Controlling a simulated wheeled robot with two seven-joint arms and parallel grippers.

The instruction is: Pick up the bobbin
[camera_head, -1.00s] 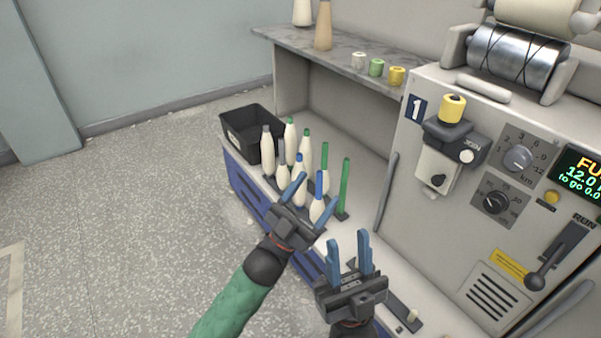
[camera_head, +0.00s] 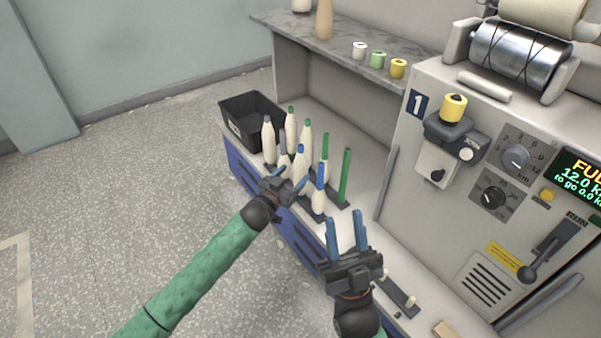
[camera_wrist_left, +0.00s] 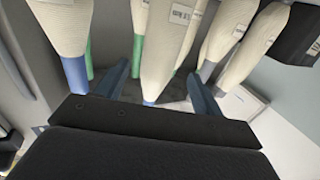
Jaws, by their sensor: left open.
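White bobbins with blue, green and grey tips stand upright on the ledge. My left gripper (camera_head: 291,170) is open at the near side of this group. In the left wrist view a blue-tipped bobbin (camera_wrist_left: 165,45) lies between the spread fingers (camera_wrist_left: 158,88), and I see no finger closed on it. It appears to be the blue-tipped bobbin (camera_head: 300,163) in the head view, partly hidden by the gripper. Another blue-tipped bobbin (camera_head: 319,193) stands to the right and also shows at the left of the wrist view (camera_wrist_left: 62,30). My right gripper (camera_head: 346,228) is open and empty.
A black bin (camera_head: 235,105) stands behind the bobbins. Bare green tubes (camera_head: 345,178) stand to their right. The machine (camera_head: 420,215) with dials and a lever is on the right. A shelf (camera_head: 290,35) with small spools runs above. Open floor lies left.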

